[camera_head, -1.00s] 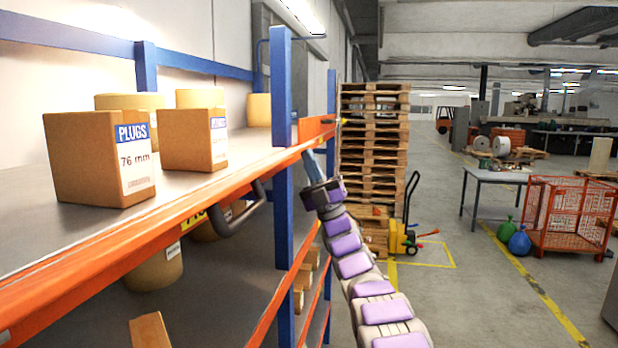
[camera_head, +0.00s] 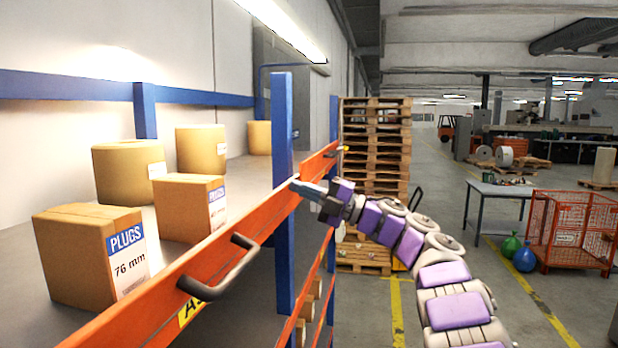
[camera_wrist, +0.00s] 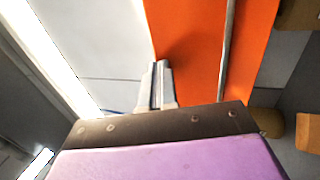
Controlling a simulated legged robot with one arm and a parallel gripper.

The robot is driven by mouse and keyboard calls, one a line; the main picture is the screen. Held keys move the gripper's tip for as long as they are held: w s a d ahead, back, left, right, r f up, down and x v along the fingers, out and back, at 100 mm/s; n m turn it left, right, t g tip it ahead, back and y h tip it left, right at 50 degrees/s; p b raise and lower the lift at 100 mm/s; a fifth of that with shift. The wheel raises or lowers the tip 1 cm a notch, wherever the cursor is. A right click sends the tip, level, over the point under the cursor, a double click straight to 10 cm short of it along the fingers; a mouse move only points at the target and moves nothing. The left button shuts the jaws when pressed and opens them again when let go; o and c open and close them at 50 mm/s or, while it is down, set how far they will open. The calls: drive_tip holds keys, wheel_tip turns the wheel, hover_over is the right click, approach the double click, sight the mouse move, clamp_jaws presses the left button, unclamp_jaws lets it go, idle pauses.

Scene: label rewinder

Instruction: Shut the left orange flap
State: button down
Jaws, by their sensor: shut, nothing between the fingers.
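The left orange flap (camera_head: 205,270) runs along the front of the near shelf bay, in front of the blue post, with its broad outer face showing and tilted up. Its black handle (camera_head: 222,275) sticks out toward the aisle. My gripper (camera_head: 297,186) is shut and empty, with its tips at the flap's far end near the blue post. The wrist view shows the closed fingers (camera_wrist: 160,84) over or against an orange panel (camera_wrist: 195,40). I cannot tell whether they touch it.
Boxes marked PLUGS (camera_head: 95,255) and cardboard rolls (camera_head: 128,172) stand on the shelf behind the flap. A blue post (camera_head: 283,130) rises beside my gripper. A pallet stack (camera_head: 375,150) stands beyond.

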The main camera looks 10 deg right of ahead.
drive_tip(key=shift+w+a+r+h+p, duration=0.2)
drive_tip(key=shift+a+r+p, duration=0.35)
drive_tip(key=shift+p, duration=0.45)
drive_tip(key=shift+w+a+r+h+p, duration=0.2)
drive_tip(key=shift+a+r+p, duration=0.1)
drive_tip(key=shift+a+p, duration=0.55)
drive_tip(key=shift+d, duration=0.2)
drive_tip(key=shift+f, duration=0.15)
